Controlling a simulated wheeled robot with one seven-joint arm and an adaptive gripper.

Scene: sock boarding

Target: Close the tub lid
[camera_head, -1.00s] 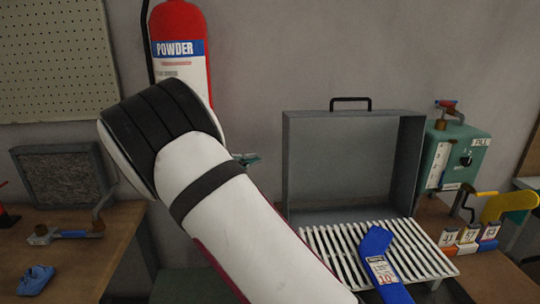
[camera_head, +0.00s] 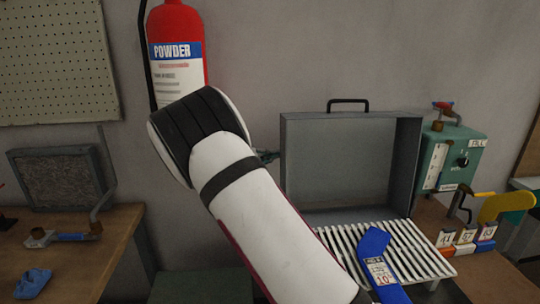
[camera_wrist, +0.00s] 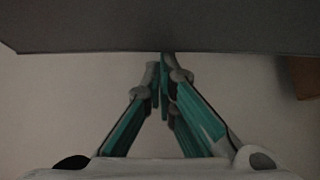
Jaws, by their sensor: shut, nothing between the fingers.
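The grey tub lid (camera_head: 345,160) stands upright and open behind the tub's white slatted rack (camera_head: 415,245), with a dark handle (camera_head: 348,103) on its top edge. A blue sock-shaped form (camera_head: 374,245) with a paper label lies on the slats. My gripper (camera_head: 268,156) shows only as a small teal tip at the lid's left edge; my arm hides the rest. In the wrist view my gripper (camera_wrist: 161,62) has its teal fingers together and empty. A dark grey panel (camera_wrist: 160,25), probably the lid, crosses the top, close to the fingertips. I cannot tell whether they touch it.
A red fire extinguisher (camera_head: 178,60) is on the wall behind my arm. A green fill box (camera_head: 458,155) stands right of the lid, with numbered tags (camera_head: 466,240) in front. A wooden bench (camera_head: 85,255) is at left.

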